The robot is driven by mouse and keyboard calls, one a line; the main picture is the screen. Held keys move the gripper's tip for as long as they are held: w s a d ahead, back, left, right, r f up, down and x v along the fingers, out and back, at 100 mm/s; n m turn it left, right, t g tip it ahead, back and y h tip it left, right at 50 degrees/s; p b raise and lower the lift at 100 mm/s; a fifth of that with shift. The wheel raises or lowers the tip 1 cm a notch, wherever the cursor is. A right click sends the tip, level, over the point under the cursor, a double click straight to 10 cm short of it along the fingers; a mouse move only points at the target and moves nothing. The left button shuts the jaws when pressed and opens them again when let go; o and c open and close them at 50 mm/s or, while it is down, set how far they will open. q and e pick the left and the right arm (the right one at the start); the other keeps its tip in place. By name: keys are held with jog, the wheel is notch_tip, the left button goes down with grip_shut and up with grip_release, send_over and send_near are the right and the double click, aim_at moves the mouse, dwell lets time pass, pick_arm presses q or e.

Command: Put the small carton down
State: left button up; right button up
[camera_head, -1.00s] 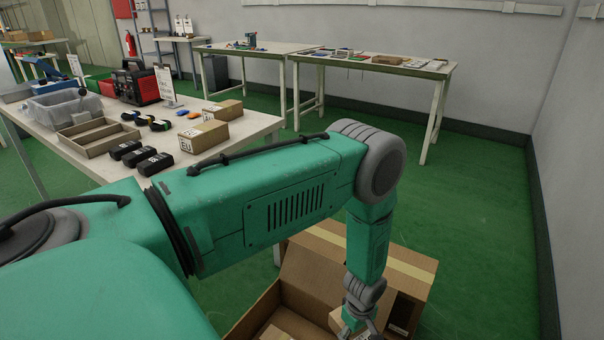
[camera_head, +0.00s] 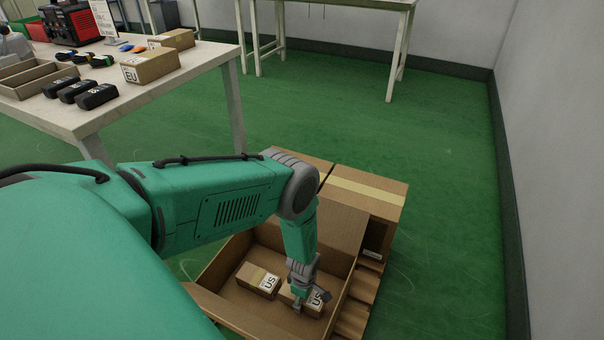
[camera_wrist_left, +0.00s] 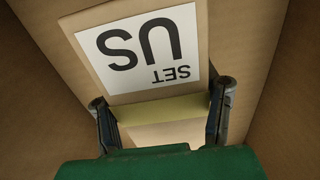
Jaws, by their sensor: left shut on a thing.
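A small carton with a white US label (camera_head: 301,298) is in my left gripper (camera_head: 306,299), inside the large open box (camera_head: 221,261). In the left wrist view the gripper's fingers (camera_wrist_left: 164,110) are shut on the sides of this small carton (camera_wrist_left: 140,52), and its label reads "SET US". I cannot tell whether its underside touches the box floor. A second small carton labelled US (camera_head: 258,280) lies in the box, just left of the held one. My right gripper is not in view.
A closed carton (camera_head: 365,194) stands behind the open box, on a wooden pallet (camera_head: 354,312). A white table (camera_head: 150,94) at the upper left holds a carton labelled EU (camera_head: 150,66) and several black packs (camera_head: 80,92). Green floor is clear to the right.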

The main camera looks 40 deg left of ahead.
pick_arm(q)
jog(key=shift+d+f+b, duration=0.1)
jog(key=shift+f+b, duration=0.75)
jog(key=shift+f, duration=0.8)
jog(key=shift+f, duration=0.15)
jog(key=o, duration=1.4)
